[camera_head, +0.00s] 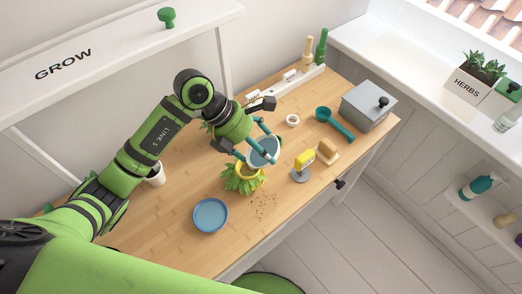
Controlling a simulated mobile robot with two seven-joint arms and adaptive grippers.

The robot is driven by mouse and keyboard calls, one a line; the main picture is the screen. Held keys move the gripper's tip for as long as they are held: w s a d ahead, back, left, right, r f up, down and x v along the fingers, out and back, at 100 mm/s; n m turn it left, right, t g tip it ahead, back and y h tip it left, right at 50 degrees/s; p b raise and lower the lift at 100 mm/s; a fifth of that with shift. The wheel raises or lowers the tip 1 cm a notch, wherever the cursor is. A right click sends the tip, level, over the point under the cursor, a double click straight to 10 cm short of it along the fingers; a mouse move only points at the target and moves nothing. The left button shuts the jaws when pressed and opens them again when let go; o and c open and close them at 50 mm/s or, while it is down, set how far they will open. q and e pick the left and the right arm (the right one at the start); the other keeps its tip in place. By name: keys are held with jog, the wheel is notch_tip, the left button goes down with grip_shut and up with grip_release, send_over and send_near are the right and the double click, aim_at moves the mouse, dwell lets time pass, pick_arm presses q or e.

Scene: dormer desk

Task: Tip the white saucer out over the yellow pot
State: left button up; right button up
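The white saucer (263,151) is held up steeply tilted, with its face showing a pale grey-blue. My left gripper (260,142) comes in from the left, its teal fingers at the saucer's edge, and appears shut on it. The yellow pot (249,171) stands on the desk just below the saucer and is partly hidden by it. A leafy green plant (240,181) shows at the pot's front. I cannot tell whether anything is left in the saucer. My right gripper is not in view.
A blue dish (210,215) lies front left, with dark crumbs (263,205) on the desk to its right. A yellow stamp-like item (304,160), a brush (327,152), a teal scoop (335,123) and a grey box (368,106) stand to the right. A white cup (155,175) is behind my arm.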

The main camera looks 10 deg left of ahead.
pick_arm(q)
jog(key=h+b, duration=0.1)
jog(key=a+h+b, duration=0.1)
jog(key=h+b, duration=0.1)
jog(key=shift+s+a+r+h, duration=0.1)
jog(key=shift+a+h, duration=0.1)
jog(key=shift+h, duration=0.1)
jog(key=h+b, duration=0.1)
jog(key=b, duration=0.1)
jog(key=a+h+b, duration=0.1)
jog(key=b, duration=0.2)
jog(key=shift+a+r+t+h, duration=0.1)
jog(key=shift+r+t+h, duration=0.05)
jog(key=shift+t+h, duration=0.25)
jog(key=shift+s+a+r+h+b, duration=0.1)
jog(key=shift+a+r+h+b, duration=0.1)
jog(key=shift+h+b, duration=0.35)
dwell(1.3)
jog(key=shift+r, duration=0.15)
dwell(0.3)
notch_tip(320, 180, up, 4)
jog(key=shift+f+p, duration=0.1)
jog(key=shift+p, duration=1)
